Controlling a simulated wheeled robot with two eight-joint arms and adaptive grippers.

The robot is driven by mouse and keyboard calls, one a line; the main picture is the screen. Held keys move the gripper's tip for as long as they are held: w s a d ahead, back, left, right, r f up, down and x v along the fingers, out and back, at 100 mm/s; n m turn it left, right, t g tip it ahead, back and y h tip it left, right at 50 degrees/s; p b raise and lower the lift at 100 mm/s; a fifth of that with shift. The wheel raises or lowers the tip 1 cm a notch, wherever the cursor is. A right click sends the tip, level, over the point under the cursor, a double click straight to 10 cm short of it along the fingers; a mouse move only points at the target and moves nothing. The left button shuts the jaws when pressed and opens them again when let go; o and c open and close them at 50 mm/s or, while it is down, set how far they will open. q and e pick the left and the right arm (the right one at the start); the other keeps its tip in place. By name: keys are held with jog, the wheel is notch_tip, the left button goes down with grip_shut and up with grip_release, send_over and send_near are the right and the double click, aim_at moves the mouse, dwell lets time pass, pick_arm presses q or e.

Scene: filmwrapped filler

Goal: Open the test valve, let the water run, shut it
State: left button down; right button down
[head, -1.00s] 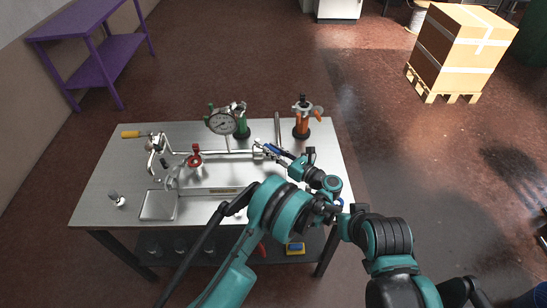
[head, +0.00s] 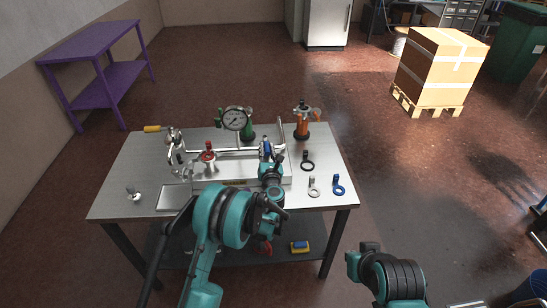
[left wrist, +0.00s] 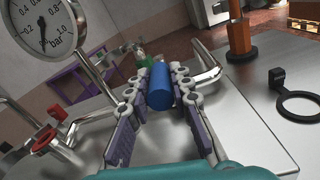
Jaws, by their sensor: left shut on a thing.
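The test rig on the bench has a horizontal silver pipe (head: 236,151), a round pressure gauge (head: 235,118) and a red valve handle (head: 208,150). A blue handle (head: 266,149) is at the pipe's right end. My left gripper (head: 267,157) comes at it from the front. In the left wrist view the blue handle (left wrist: 160,85) lies between the two fingers of my left gripper (left wrist: 161,82), which is shut on it. The gauge (left wrist: 38,25) and red handle (left wrist: 44,138) show at left there. I see no running water.
A black ring tag (head: 307,164), a grey one (head: 314,187) and a blue one (head: 338,185) lie right of the rig. An orange stand (head: 302,127) is behind them. A shallow metal tray (head: 172,199) is at front left. The bench's far left is mostly clear.

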pick_arm(q)
jog(key=shift+a+m+h, duration=0.3)
jog(key=shift+h, duration=0.2)
jog(key=shift+r, duration=0.1)
jog(key=c, duration=1.3)
grip_release()
jog(key=shift+w, duration=0.1)
jog(key=shift+c, duration=0.2)
jog(key=s+d, duration=0.1)
jog(key=s, duration=1.1)
jog(key=shift+d, duration=0.15)
